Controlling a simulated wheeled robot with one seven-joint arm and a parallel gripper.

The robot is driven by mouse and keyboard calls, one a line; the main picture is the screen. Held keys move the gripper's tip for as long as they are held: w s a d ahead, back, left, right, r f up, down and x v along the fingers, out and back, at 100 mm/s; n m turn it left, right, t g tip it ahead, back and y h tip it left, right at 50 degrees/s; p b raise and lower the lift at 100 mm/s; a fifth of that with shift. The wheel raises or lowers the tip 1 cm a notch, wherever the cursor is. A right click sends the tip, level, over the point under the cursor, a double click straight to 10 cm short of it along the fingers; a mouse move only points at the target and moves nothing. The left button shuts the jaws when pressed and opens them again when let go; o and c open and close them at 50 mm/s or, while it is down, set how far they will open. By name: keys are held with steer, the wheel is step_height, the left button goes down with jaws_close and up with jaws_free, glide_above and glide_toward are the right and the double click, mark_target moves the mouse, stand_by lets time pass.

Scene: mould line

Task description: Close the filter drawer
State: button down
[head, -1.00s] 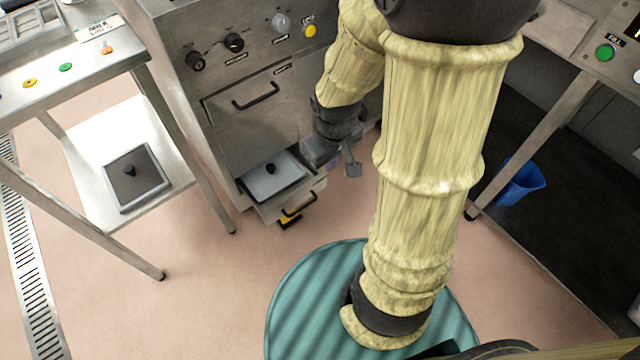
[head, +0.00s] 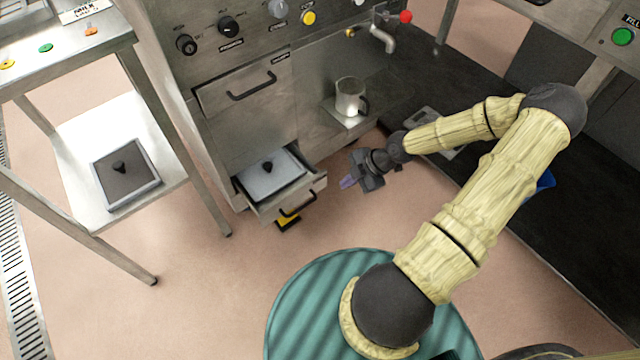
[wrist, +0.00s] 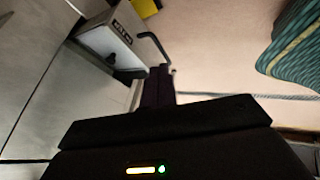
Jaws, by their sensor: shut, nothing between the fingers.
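The filter drawer (head: 290,195) is the low drawer of the steel machine, and it stands pulled out. It has a black bar handle (head: 298,205) on its front and a pale lidded tray (head: 270,174) with a black knob inside. My gripper (head: 348,182) is shut and empty, to the right of the drawer front and apart from it in the head view. In the wrist view the shut fingers (wrist: 160,72) point toward the drawer's handle (wrist: 154,44), with the drawer's labelled front (wrist: 121,31) just beyond; whether they touch the handle I cannot tell.
A closed upper drawer (head: 250,85) is above. A metal mug (head: 350,97) stands on a small ledge to the right. A yellow and black item (head: 287,220) is on the floor under the drawer.

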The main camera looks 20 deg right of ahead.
steer(key=shift+w+d+f+n+t, duration=0.2)
steer(key=shift+w+d+n+t, duration=0.2)
steer(key=shift+w+d+t, duration=0.1)
steer(key=shift+a+f, duration=0.1)
steer(key=b, duration=0.9)
glide_toward(310, 186)
steer(key=x, duration=0.5)
steer(key=shift+s+f, duration=0.1)
steer(key=shift+f, duration=0.05)
steer(key=shift+p, duration=0.3)
